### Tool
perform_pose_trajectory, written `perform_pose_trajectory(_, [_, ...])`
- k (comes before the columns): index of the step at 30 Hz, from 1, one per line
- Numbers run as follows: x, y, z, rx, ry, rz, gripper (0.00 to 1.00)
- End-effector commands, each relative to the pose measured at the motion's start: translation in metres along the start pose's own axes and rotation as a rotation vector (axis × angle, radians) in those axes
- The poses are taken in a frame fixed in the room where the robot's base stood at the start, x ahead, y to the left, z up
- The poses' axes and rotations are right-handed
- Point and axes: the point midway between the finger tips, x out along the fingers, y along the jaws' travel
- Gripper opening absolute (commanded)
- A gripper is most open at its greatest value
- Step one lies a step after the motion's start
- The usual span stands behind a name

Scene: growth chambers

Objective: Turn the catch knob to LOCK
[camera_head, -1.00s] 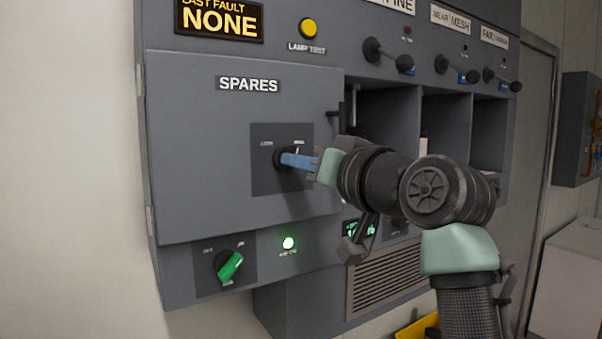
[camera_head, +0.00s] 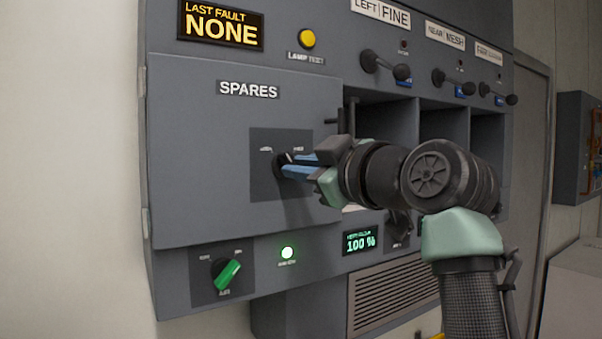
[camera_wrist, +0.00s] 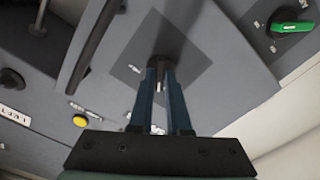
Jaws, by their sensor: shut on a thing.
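The catch knob (camera_head: 282,163) is a dark knob on a darker square plate (camera_head: 265,185) on the SPARES door (camera_head: 200,150). Small labels sit above it to the left and right, too small to read. My gripper (camera_head: 290,165) reaches it from the right, with its blue fingers closed on the knob. In the wrist view my gripper (camera_wrist: 160,68) has both fingertips at the knob, in front of the dark plate (camera_wrist: 188,58). The fingers hide most of the knob, so its exact pointing is hard to tell.
A display (camera_head: 360,241) reads 100 %. Black levers (camera_head: 385,66) and open bays (camera_head: 445,130) lie to the right. A yellow button (camera_head: 307,39) is above.

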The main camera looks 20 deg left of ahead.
Motion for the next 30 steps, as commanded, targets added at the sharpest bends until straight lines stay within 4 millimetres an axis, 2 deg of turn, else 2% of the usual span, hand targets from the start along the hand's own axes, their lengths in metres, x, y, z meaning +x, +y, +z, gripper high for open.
perform_pose_trajectory(12, [-0.0001,0.0003,-0.0002,-0.19,0.001,0.0,0.0])
perform_pose_trajectory(29, [-0.0001,0.0004,-0.0005,-0.219,0.0,0.0,0.0])
perform_pose_trajectory(30, [-0.0001,0.0004,-0.0004,-0.219,0.0,0.0,0.21])
